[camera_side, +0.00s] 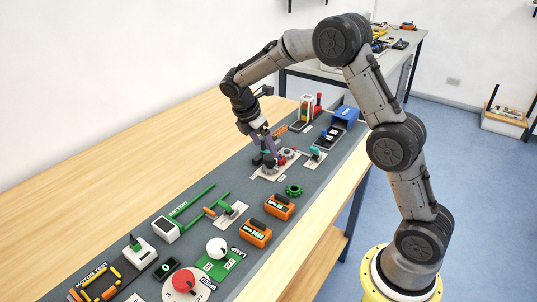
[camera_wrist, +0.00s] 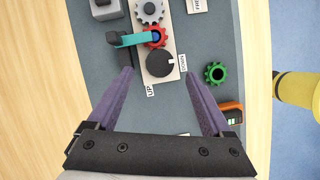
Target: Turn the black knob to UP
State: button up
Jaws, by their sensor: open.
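The black knob (camera_wrist: 159,65) is round and sits on a pale plate (camera_wrist: 147,75) in the wrist view. A white mark on its right side points toward the DOWN label (camera_wrist: 183,62). The UP label (camera_wrist: 150,90) lies below the knob in that view. My gripper (camera_wrist: 160,74) is open, with one purple finger on each side of the knob; I cannot see contact. In the side view my gripper (camera_side: 264,158) is low over the pale plate (camera_side: 268,174), and it largely hides the knob.
Next to the knob are a red gear (camera_wrist: 155,37), a grey gear (camera_wrist: 149,12) and a teal handle (camera_wrist: 128,40). A green gear (camera_wrist: 215,73) lies to the right. A white knob (camera_side: 217,247) and a red knob (camera_side: 184,281) stand nearer the side camera.

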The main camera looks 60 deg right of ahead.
aim_at(270, 157)
jog(key=shift+x, duration=2.4)
grip_shut()
